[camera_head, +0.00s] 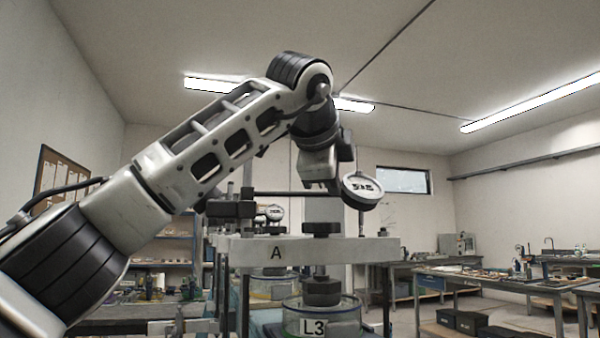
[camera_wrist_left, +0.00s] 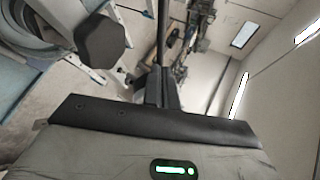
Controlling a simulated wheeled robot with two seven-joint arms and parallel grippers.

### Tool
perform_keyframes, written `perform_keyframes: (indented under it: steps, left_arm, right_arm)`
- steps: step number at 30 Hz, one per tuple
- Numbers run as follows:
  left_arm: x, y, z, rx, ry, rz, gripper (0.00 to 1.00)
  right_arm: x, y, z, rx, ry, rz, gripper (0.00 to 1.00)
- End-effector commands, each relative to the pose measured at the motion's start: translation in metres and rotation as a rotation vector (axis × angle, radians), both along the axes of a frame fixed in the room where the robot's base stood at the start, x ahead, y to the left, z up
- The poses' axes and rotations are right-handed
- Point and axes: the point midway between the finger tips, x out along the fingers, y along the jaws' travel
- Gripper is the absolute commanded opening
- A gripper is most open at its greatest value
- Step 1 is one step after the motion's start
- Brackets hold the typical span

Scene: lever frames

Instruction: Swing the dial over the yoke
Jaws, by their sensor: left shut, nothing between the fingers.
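A round white dial (camera_head: 361,190) with a dark rim hangs at the right end of a dark horizontal bar, above the right part of the white yoke (camera_head: 345,250) marked A. A dark nut (camera_head: 321,229) sits on the yoke's middle. My left gripper (camera_head: 332,186) is above the yoke, just left of the dial in the picture; I cannot tell whether it touches the dial or bar. In the left wrist view its fingers (camera_wrist_left: 162,90) are shut with nothing between them, and a dark rod runs up beyond them. My right gripper is not in view.
A glass-walled vessel marked L3 (camera_head: 318,318) stands under the yoke. A second dial (camera_head: 270,212) on a similar stand is farther back. A workbench (camera_head: 500,283) with small items is at the right, with black boxes on the floor.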

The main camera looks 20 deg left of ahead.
Motion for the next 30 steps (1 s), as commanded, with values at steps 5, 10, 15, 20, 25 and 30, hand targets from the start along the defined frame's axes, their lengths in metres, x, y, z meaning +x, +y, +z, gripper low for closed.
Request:
perform_keyframes:
  steps: [5, 10, 15, 20, 25, 30]
  left_arm:
    - [-0.019, -0.017, 0.017, 0.0, -0.007, -0.013, 0.0]
    - [-0.053, -0.033, 0.035, 0.001, -0.011, -0.017, 0.0]
    - [-0.081, -0.044, 0.051, 0.0, -0.008, -0.016, 0.0]
    - [-0.098, -0.05, 0.06, 0.0, -0.006, -0.013, 0.0]
    - [-0.107, -0.049, 0.065, 0.052, 0.006, -0.054, 0.0]
    - [-0.126, -0.03, 0.065, 0.373, 0.042, -0.296, 0.0]
  right_arm:
    - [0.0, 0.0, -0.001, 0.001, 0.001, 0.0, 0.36]
    - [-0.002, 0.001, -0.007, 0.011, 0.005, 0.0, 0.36]
    - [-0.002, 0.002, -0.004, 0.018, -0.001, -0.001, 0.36]
    - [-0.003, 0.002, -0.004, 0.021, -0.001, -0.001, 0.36]
    - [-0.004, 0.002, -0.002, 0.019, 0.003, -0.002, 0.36]
    - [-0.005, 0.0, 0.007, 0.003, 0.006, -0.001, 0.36]
